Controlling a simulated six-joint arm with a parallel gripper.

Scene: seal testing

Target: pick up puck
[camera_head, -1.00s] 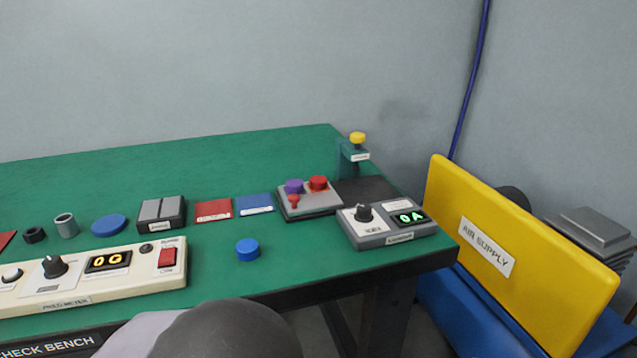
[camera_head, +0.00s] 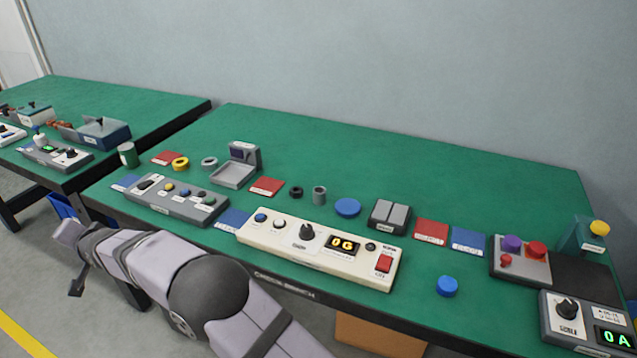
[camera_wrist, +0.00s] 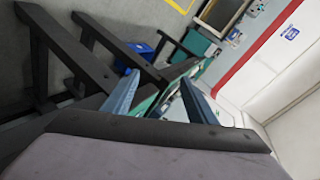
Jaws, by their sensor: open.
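A short blue puck-like cylinder (camera_head: 447,286) stands on the green bench near its front edge, right of the cream meter panel. A wider, flatter blue disc (camera_head: 347,207) lies further back, behind that panel. I cannot tell which one the task calls the puck. My gripper (camera_wrist: 158,85) shows in the wrist view with two bluish fingers apart and nothing between them. It faces bench legs and floor, with neither blue piece in that view. In the head view my arm lies along the bench's front left, well left of the short blue cylinder; the fingers are not clear there.
The cream panel (camera_head: 310,252) and grey button box (camera_head: 177,200) line the bench front. Small rings, red and blue cards, a grey two-pad block (camera_head: 389,214) and a button unit (camera_head: 521,258) stand behind or right. Bare green surface (camera_head: 400,145) lies along the back.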

